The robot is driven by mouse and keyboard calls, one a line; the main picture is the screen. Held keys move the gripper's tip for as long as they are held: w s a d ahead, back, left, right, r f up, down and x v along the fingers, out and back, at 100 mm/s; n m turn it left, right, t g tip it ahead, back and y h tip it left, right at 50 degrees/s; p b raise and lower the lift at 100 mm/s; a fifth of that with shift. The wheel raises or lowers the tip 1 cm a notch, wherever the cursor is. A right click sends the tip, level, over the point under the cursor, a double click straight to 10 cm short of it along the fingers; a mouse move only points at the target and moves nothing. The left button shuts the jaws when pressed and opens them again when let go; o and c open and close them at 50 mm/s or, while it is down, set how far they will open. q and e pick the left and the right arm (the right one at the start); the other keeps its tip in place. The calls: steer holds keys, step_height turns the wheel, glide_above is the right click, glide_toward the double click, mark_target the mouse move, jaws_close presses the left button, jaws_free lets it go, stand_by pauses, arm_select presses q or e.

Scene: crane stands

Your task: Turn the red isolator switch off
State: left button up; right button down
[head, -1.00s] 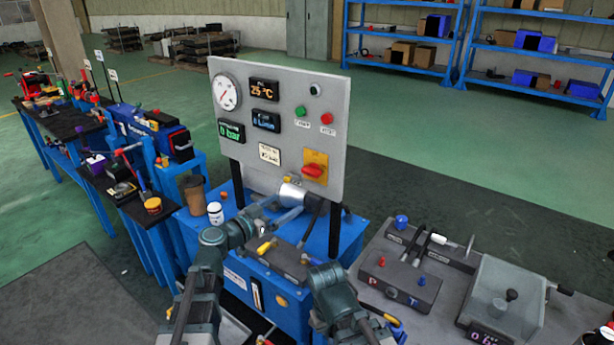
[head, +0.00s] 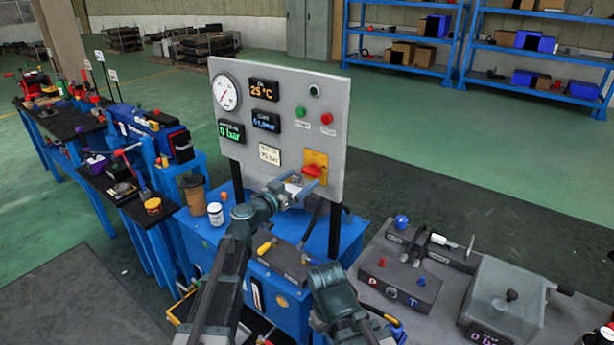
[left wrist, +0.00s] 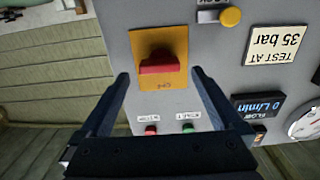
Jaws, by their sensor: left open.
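The red isolator switch (head: 312,171) sits on a yellow plate (head: 318,158) at the lower right of the grey upright panel (head: 285,110). In the left wrist view the red handle (left wrist: 159,67) lies crosswise on its yellow plate (left wrist: 175,40). My left gripper (head: 302,182) is open in front of the panel, close to the switch. In the left wrist view its two fingers (left wrist: 160,80) stand on either side of the handle, apart from it by a gap. My right arm shows at the bottom, but its fingertips cannot be made out.
The panel also carries a green button (head: 314,119), a red button (head: 326,131), a gauge (head: 226,92) and displays. A blue cabinet (head: 350,240) stands below it. A bench with valves (head: 400,280) stands at right.

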mark_target(309, 174)
arm_select(q)
steer(key=shift+x, duration=1.95)
steer(key=shift+s, duration=0.1)
